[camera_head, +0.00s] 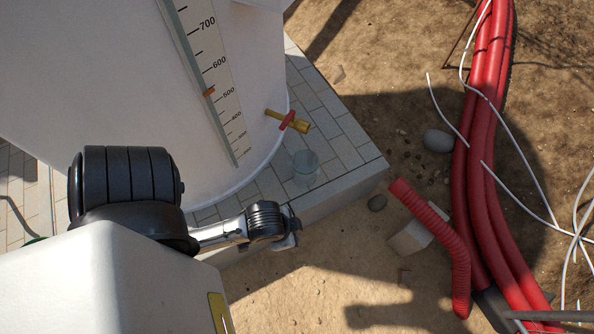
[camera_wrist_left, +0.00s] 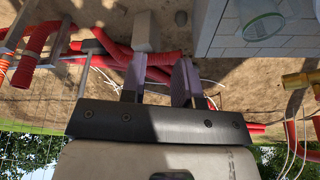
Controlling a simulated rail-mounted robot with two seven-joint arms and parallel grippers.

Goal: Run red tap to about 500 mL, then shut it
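The red tap handle (camera_head: 287,120) sits across a brass tap (camera_head: 302,125) on the side of a white tank (camera_head: 130,60). The brass tap also shows at the right edge of the left wrist view (camera_wrist_left: 302,79). A clear cup (camera_head: 305,168) stands on the paving below the spout; its water level is unclear, and I see no stream. The cup also shows in the wrist view (camera_wrist_left: 262,27). A scale (camera_head: 207,60) on the tank has an orange marker near 500. My left gripper (camera_wrist_left: 161,82) is open and empty, away from the tap. My right gripper is not in view.
Red corrugated pipes (camera_head: 485,150) and loose white cables (camera_head: 520,150) lie on the ground at right. A pale block (camera_head: 410,238) and stones (camera_head: 438,140) lie near the paved ledge (camera_head: 340,185). Bare sandy ground lies in front of the ledge.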

